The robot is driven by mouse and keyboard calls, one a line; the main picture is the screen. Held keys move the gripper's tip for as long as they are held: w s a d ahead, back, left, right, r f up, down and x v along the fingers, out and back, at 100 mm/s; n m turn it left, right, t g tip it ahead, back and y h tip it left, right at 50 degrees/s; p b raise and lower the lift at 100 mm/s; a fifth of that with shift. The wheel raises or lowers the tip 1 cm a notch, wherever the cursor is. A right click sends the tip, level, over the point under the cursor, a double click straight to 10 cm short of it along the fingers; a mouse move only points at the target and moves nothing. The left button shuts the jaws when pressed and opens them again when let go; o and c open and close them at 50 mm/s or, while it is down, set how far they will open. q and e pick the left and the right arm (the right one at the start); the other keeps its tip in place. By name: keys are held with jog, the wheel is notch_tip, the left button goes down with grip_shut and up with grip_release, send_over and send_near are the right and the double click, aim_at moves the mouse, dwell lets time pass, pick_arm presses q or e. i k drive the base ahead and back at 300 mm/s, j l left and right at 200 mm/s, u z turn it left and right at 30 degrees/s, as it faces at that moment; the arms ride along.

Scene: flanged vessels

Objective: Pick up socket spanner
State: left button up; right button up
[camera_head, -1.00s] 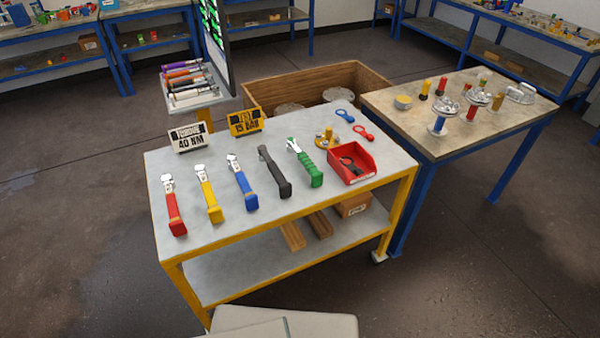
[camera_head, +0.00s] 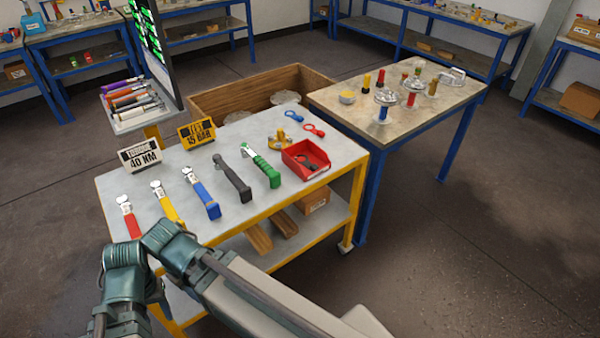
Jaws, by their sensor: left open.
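Several spanner-like tools with metal heads lie in a row on the grey-topped yellow cart (camera_head: 228,140): red (camera_head: 129,217), yellow (camera_head: 166,203), blue (camera_head: 202,193), black (camera_head: 232,179) and green (camera_head: 261,165). I cannot tell which one is the socket spanner. My left arm crosses the lower left, over the cart's near-left edge. It partly hides the red and yellow handles. Its wrist end, with my left gripper (camera_head: 118,318), is low in the corner, apart from the tools. The fingertips are hard to make out; nothing shows held. My right gripper is out of view.
A red bin (camera_head: 306,158) with a dark item stands at the cart's right, near small blue (camera_head: 294,116) and red (camera_head: 314,130) ring-ended pieces. Signs (camera_head: 140,154) stand at the back. A wooden-topped table (camera_head: 345,112) with flanged vessels adjoins right. Floor is clear at right.

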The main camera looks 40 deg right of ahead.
aim_at(245, 192)
jog(key=z, duration=0.75)
